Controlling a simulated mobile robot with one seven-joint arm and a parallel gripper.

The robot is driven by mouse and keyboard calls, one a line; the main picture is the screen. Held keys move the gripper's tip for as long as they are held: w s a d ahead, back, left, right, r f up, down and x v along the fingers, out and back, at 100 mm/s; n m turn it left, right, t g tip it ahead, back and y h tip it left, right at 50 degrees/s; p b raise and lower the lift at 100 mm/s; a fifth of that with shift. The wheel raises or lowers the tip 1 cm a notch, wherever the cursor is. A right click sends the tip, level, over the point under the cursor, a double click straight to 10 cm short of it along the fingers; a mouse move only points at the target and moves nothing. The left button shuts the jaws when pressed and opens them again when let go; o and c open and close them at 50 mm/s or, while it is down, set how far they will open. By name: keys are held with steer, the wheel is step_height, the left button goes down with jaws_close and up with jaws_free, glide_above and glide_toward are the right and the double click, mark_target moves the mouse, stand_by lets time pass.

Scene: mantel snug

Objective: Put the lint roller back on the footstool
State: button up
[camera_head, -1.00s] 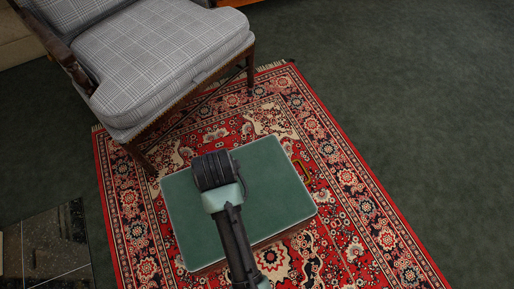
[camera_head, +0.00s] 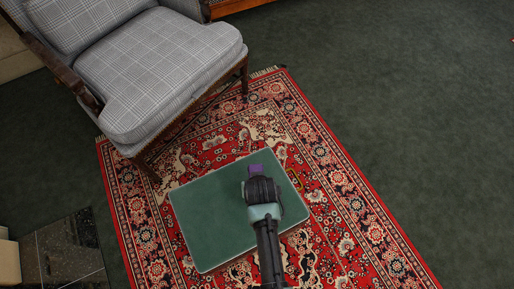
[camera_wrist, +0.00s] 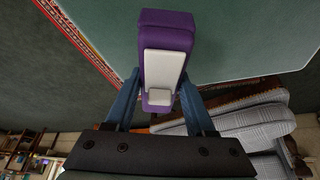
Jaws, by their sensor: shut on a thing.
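The lint roller is a purple block-like piece with a white part on its face; its purple end (camera_head: 256,169) shows past my gripper (camera_head: 260,187) in the head view. In the wrist view my gripper (camera_wrist: 160,90) has its two blue fingers shut on the lint roller (camera_wrist: 166,65). The footstool (camera_head: 212,222) has a flat green top with a pale edge, and its top (camera_wrist: 245,40) also fills the upper part of the wrist view. The lint roller is over the footstool's far right part in the head view. I cannot tell whether they touch.
A grey checked armchair (camera_head: 165,65) with a dark wooden frame stands behind the footstool at upper left. A red patterned rug (camera_head: 340,185) lies under the footstool. Dark stone tiles (camera_head: 70,252) are at lower left. Open green carpet (camera_head: 420,110) lies to the right.

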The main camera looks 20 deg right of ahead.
steer(key=shift+w+f+b, duration=0.1)
steer(key=shift+f+b, duration=0.6)
steer(key=shift+f, duration=1.3)
steer(key=shift+f, duration=0.1)
steer(key=o, duration=1.2)
steer(key=p+v, duration=0.5)
steer(key=v, duration=0.7)
